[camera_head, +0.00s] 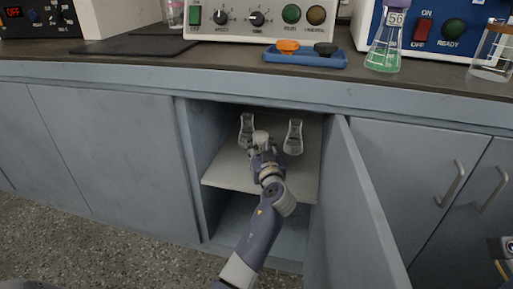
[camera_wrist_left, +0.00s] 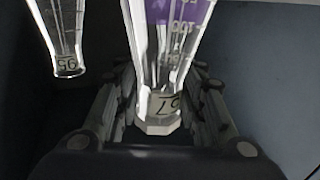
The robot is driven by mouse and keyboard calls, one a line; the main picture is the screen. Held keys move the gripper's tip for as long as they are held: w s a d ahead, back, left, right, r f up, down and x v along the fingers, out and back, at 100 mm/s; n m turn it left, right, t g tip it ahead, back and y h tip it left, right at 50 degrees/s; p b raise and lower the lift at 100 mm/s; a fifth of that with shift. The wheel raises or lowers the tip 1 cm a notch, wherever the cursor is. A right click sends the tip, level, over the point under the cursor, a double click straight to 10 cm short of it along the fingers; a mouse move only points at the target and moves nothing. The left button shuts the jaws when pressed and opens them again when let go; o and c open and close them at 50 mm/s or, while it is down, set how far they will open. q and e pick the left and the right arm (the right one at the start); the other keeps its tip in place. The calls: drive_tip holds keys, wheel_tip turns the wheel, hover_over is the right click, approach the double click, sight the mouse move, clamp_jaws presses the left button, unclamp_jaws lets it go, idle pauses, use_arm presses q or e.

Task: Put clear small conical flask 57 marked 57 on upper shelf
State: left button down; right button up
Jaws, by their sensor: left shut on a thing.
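In the head view my left gripper (camera_head: 262,150) reaches into the open cabinet at the level of the upper shelf (camera_head: 226,172). The gripper mostly hides the held flask there; I cannot tell whether it touches the shelf. Two other clear flasks stand on the upper shelf, one at left (camera_head: 246,131) and one at right (camera_head: 293,138).
The open cabinet door (camera_head: 355,215) stands close on the right of my left arm. A second flask (camera_wrist_left: 62,45) is near the held one in the left wrist view. On the counter are a green-filled flask marked 56 (camera_head: 383,55) and a blue tray (camera_head: 335,62).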

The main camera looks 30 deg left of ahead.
use_arm(q)
drive_tip(key=shift+d+r, duration=0.1)
drive_tip(key=shift+d, duration=0.05)
drive_tip(key=c, duration=1)
unclamp_jaws()
drive_tip(key=shift+c, duration=0.2)
